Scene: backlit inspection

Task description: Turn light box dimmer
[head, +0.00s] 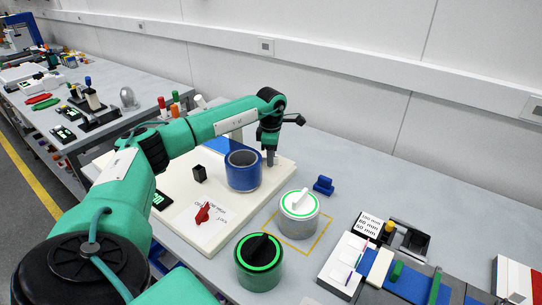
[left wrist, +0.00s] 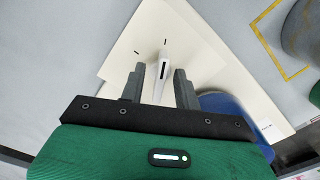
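The light box appears to be the broad cream panel (head: 262,181) on the bench; it also shows in the left wrist view (left wrist: 205,48). A white bar-shaped knob with a black line (left wrist: 163,72), probably the dimmer, stands by tick marks between the fingers of my left gripper (left wrist: 160,88). The fingers are apart, with a gap on each side of the knob. In the head view my left gripper (head: 270,158) points down over the panel's back right part, and the knob cannot be made out there. A red pointer knob (head: 203,214) sits on a marked plate near the panel's front. My right gripper is out of view.
A blue cup (head: 243,176) stands on the panel close to my left gripper. A white-handled cylinder (head: 299,222) stands inside a yellow outline, and a black-handled green cylinder (head: 258,273) in front. A small blue block (head: 323,185) and a tool tray lie to the right.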

